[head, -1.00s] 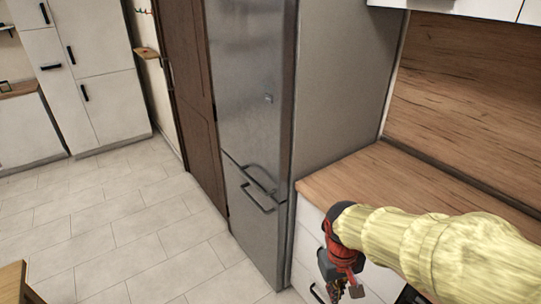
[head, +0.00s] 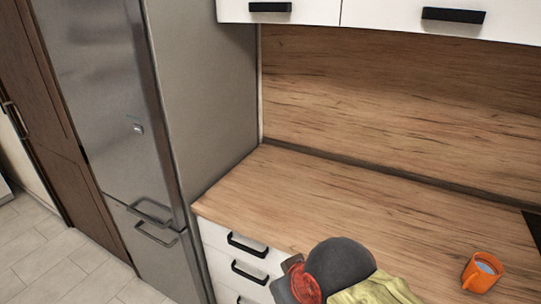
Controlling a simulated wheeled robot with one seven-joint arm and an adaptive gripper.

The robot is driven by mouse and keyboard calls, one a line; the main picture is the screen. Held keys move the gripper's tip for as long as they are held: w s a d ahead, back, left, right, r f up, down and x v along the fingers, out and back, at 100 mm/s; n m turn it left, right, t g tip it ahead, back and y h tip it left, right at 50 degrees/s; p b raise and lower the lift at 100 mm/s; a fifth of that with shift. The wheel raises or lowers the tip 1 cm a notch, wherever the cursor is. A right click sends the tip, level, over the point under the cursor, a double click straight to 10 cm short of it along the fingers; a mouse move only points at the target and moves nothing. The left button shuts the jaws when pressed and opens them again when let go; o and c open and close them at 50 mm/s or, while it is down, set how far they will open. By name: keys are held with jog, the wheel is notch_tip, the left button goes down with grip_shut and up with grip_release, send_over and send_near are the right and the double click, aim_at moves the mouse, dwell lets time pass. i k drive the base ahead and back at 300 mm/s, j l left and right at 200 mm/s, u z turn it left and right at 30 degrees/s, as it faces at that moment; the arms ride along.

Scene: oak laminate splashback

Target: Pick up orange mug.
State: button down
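My gripper's fingers are below the frame edge and do not show.
A steel fridge (head: 95,95) stands left of the counter. White drawers (head: 222,240) with black handles are under the counter. White wall cabinets (head: 380,14) hang above it. The counter between the fridge and the mug is clear. A dark surface edge (head: 533,222) shows at far right.

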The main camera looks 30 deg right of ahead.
aim_at(484, 269)
jog(key=z, duration=2.6)
